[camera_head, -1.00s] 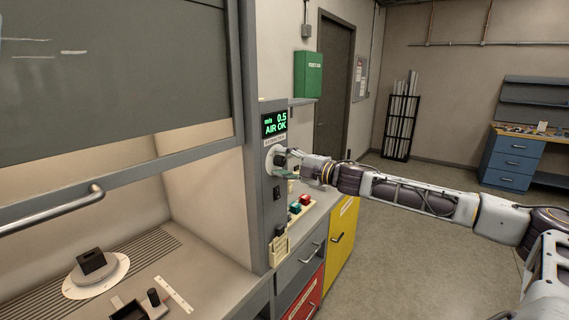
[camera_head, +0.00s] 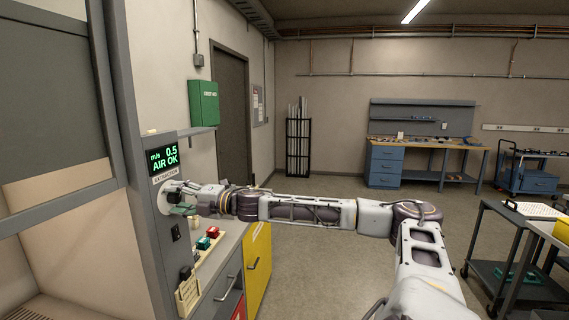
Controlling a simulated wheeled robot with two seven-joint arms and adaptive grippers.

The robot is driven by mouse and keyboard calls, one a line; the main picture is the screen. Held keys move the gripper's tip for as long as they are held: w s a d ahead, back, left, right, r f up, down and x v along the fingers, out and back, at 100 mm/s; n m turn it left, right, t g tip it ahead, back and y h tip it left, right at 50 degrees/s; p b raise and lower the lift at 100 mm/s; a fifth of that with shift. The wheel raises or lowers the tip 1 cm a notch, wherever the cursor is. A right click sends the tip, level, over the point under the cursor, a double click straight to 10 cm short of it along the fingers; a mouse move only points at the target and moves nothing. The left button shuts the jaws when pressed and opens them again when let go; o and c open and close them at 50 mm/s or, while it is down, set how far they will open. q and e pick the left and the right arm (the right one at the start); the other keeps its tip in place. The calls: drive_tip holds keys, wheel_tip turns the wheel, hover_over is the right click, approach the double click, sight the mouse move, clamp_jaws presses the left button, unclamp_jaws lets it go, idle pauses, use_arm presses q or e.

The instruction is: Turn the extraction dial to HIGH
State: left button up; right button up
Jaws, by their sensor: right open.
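The extraction dial (camera_head: 164,198) is a round pale disc on the grey control post (camera_head: 143,190), just under the "EXTRACTION" label. A green-lit display (camera_head: 163,159) above it reads 0.5 m/s and AIR OK. My right gripper (camera_head: 177,198) is open at the dial, with its fingers around or just in front of the dial's middle; I cannot tell whether they touch it. The fingers hide much of the dial, so its setting cannot be read. My left gripper is not in view.
Red and green buttons (camera_head: 208,238) and a switch stand below the dial by the counter. A green first-aid box (camera_head: 203,102) hangs above a shelf. The hood sash (camera_head: 50,95) is at left. Dark carts (camera_head: 518,255) stand at right; the middle floor (camera_head: 330,240) is clear.

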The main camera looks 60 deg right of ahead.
drive_tip(key=n, duration=0.7)
drive_tip(key=shift+r+n, duration=0.1)
drive_tip(key=shift+n, duration=3.1)
drive_tip(key=shift+n, duration=0.5)
